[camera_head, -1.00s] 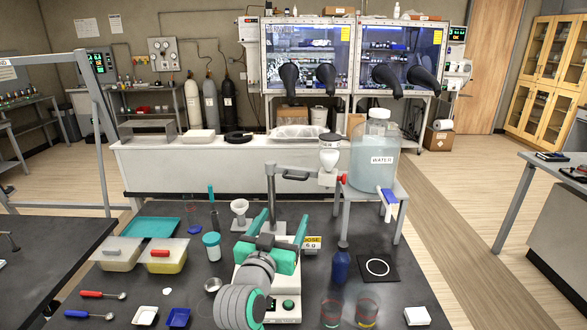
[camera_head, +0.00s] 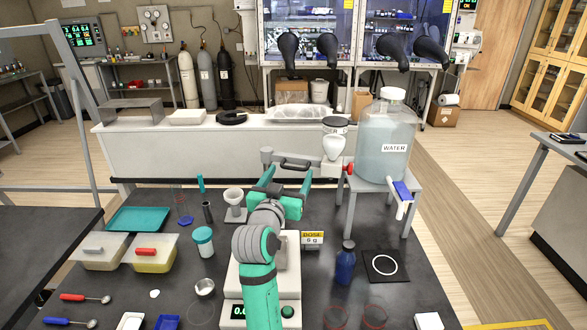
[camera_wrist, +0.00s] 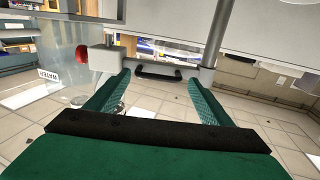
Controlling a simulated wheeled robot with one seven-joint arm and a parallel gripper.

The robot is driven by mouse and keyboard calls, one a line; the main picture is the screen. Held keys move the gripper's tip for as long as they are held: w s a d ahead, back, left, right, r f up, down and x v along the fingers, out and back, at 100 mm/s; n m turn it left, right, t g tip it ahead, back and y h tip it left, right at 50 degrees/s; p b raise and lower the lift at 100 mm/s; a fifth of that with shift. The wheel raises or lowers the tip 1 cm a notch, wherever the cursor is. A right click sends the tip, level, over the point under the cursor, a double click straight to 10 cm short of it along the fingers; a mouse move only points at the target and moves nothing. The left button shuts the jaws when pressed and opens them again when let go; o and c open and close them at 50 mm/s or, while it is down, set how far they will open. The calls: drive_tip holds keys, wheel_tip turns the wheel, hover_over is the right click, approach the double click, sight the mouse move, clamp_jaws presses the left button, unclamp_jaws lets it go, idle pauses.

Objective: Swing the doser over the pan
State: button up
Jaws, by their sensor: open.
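The doser (camera_head: 334,147), a white funnel-shaped body with a dark-lidded top, hangs at the right end of a grey swing arm. A black handle (camera_head: 296,164) is on that arm. My gripper (camera_head: 284,186) is open and empty, just short of the handle. In the wrist view the black handle (camera_wrist: 158,72) shows ahead, between the fingertips of my gripper (camera_wrist: 160,80) and apart from them. The doser is right of my gripper in the head view. The balance (camera_head: 288,292) stands below, with a green button; my arm hides its pan.
A water jug (camera_head: 386,145) stands on a grey stand right of the doser, its blue tap pointing forward. A red knob (camera_head: 348,169) is beside the doser. A blue bottle (camera_head: 346,265), a funnel (camera_head: 234,200) and lidded tubs stand on the dark bench.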

sight(293, 169)
drive_tip(key=shift+x, duration=1.95)
drive_tip(key=c, duration=1.2)
drive_tip(key=shift+d, duration=0.1)
